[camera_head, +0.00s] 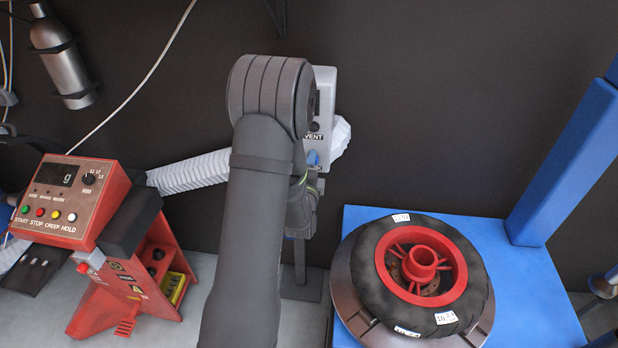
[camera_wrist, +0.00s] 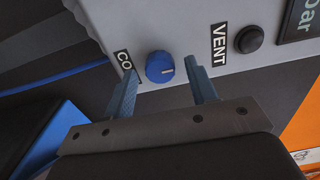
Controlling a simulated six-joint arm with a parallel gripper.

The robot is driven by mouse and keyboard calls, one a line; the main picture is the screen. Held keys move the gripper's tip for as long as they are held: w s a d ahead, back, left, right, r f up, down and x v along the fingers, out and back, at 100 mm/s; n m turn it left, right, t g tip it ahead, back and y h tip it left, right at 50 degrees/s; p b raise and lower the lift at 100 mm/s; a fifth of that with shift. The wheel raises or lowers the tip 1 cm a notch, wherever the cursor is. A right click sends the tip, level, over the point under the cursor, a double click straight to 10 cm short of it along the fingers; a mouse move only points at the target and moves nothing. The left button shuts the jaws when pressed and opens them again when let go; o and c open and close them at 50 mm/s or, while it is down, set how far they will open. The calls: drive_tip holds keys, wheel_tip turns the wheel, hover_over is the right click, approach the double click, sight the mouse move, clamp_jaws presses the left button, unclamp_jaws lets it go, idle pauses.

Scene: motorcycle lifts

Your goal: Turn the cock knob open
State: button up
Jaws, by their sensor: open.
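The cock knob (camera_wrist: 160,67) is a round blue knob with a pale mark on its face, on a grey box (camera_wrist: 180,20) beside a partly covered label that starts "CO". In the wrist view my gripper (camera_wrist: 162,90) is open, with one blue-grey finger on each side of the knob and a visible gap on both sides. Whether the fingertips reach the panel is unclear. In the head view the grey box (camera_head: 325,90) is partly hidden behind my arm, and a bit of blue (camera_head: 313,158) shows below the VENT label. My gripper is hidden there.
A black VENT button (camera_wrist: 248,39) and a dark display (camera_wrist: 300,20) sit right of the knob. A white ribbed hose (camera_head: 190,172) runs behind my arm. A red control console (camera_head: 70,215) stands left; a wheel (camera_head: 365,265) lies on a blue lift (camera_head: 530,290) at right.

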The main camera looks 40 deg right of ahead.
drive_tip(key=v, duration=1.7)
drive_tip(key=shift+r, duration=0.1)
drive_tip(key=x, duration=1.7)
drive_tip(key=shift+d, duration=0.15)
drive_tip(key=shift+w+n, duration=0.15)
drive_tip(key=shift+n, duration=8.45)
